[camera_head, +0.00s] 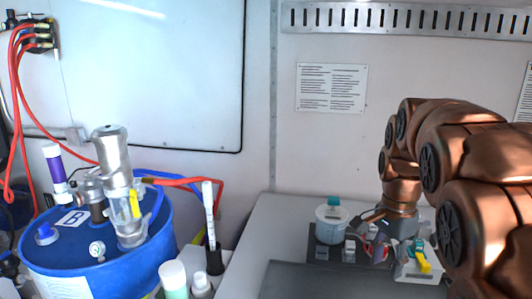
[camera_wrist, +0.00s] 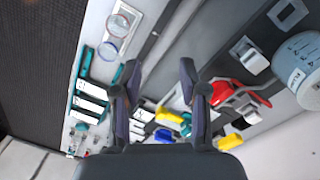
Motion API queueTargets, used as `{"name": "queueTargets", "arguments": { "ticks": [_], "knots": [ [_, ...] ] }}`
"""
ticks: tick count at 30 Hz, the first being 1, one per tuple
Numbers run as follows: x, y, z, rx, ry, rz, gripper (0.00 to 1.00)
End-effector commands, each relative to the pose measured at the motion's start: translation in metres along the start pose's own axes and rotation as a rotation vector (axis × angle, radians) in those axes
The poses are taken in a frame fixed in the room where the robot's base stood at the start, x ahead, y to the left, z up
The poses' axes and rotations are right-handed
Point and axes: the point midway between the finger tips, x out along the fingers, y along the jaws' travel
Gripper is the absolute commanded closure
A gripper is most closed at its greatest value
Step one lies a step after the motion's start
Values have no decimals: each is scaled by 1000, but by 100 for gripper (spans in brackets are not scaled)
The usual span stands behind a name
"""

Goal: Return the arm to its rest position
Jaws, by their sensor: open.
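My arm, copper coloured, reaches in from the right in the head view and hangs down over the grey bench. My gripper (camera_head: 385,228) is at its lower end, above the items at the back of the bench. In the wrist view my gripper (camera_wrist: 158,80) is open, with two dark fingers apart and nothing between them. A red tool (camera_wrist: 236,95) lies just right of the right finger, and yellow-ended pieces (camera_wrist: 172,118) lie beneath the fingers. I cannot tell whether the fingers touch anything.
A white tub (camera_head: 331,225) with a teal cap stands left of my gripper. A white tray (camera_head: 418,268) lies to its right. A blue drum (camera_head: 150,265) with metal fittings and red hoses stands at left. The front bench top (camera_head: 310,283) is clear.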

Motion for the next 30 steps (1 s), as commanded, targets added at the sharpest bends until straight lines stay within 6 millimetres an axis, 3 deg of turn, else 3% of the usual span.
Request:
{"name": "queueTargets", "arguments": {
  "ticks": [18, 25, 30],
  "knots": [
    [61, 128, 109, -700, -51, 39, 57],
    [94, 176, 143, -977, -76, 52, 57],
    [111, 200, 158, -1121, -87, 57, 57]
  ]
}}
